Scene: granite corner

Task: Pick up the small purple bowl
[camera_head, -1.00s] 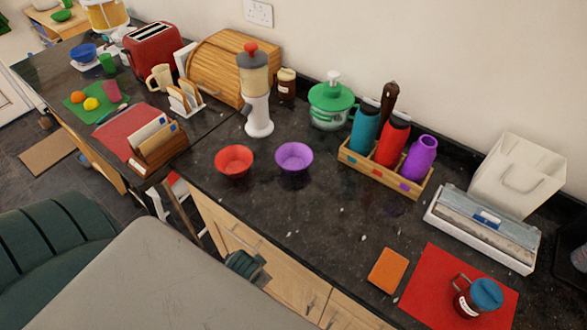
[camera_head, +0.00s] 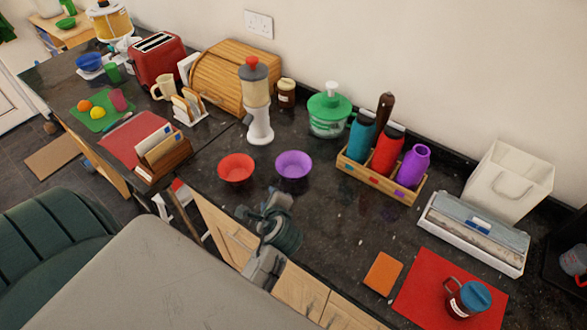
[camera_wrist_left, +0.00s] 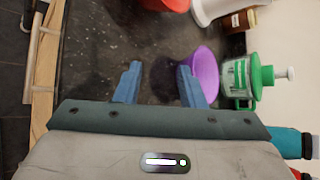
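The small purple bowl (camera_head: 293,166) stands upright on the dark granite counter, to the right of a red bowl (camera_head: 236,169). My left gripper (camera_head: 262,205) is at the counter's front edge, nearer to me than the purple bowl and apart from it in the head view. In the left wrist view, the gripper's blue fingers (camera_wrist_left: 158,82) are spread open with nothing between them. The purple bowl (camera_wrist_left: 206,70) shows there beyond the right-hand finger, which hides part of it. My right gripper is not in view.
Behind the bowls stand a white dispenser with a red knob (camera_head: 258,125) and a green-lidded jar (camera_head: 328,113). A wooden rack of bottles (camera_head: 378,182) is to the right. The red bowl is close on the left.

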